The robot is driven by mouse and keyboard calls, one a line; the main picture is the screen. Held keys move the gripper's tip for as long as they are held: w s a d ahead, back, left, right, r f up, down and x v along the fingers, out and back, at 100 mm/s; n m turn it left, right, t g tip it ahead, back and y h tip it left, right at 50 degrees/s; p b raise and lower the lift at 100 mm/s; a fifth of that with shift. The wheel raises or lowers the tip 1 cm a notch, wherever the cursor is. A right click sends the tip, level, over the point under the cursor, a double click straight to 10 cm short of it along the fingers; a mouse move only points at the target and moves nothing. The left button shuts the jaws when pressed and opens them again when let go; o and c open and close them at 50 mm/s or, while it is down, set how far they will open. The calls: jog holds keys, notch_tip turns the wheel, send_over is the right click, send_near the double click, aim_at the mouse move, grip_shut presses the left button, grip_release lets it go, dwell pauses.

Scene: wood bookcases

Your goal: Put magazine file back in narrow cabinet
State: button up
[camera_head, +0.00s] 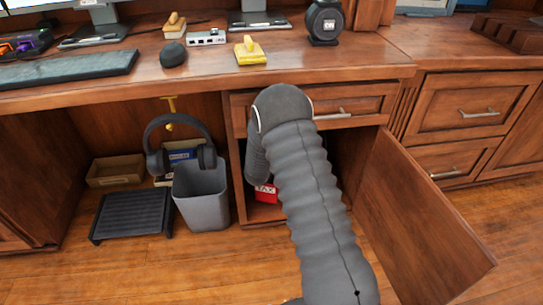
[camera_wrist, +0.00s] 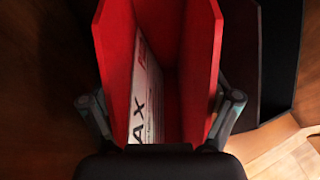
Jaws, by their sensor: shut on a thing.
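The red magazine file (camera_wrist: 200,55) fills the middle of the wrist view, with white papers (camera_wrist: 147,105) marked "AX" inside it. My gripper (camera_wrist: 165,120) is shut on it, one finger on each side. In the head view a small red part of the file with "TAX" lettering (camera_head: 265,192) shows low in the cabinet opening. The narrow cabinet (camera_head: 240,205) is under the desk, and its door (camera_head: 420,215) stands open to the right. My arm hides most of the opening and my gripper in the head view. I cannot tell how deep the file sits.
A grey bin (camera_head: 203,200) with headphones (camera_head: 180,145) hanging above stands left of the cabinet, beside a black footrest (camera_head: 132,213). A closed drawer (camera_head: 350,108) is above the opening. The open door bounds the right side; the floor in front is clear.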

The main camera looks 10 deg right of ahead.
jog(key=shift+w+f, duration=0.25)
jog(key=shift+f, duration=0.6)
jog(key=shift+w+f, duration=0.2)
jog(key=shift+f, duration=0.85)
jog(key=o, duration=1.6)
jog(key=v, duration=1.2)
jog(key=shift+s+r, duration=0.1)
jog(key=shift+r, duration=0.05)
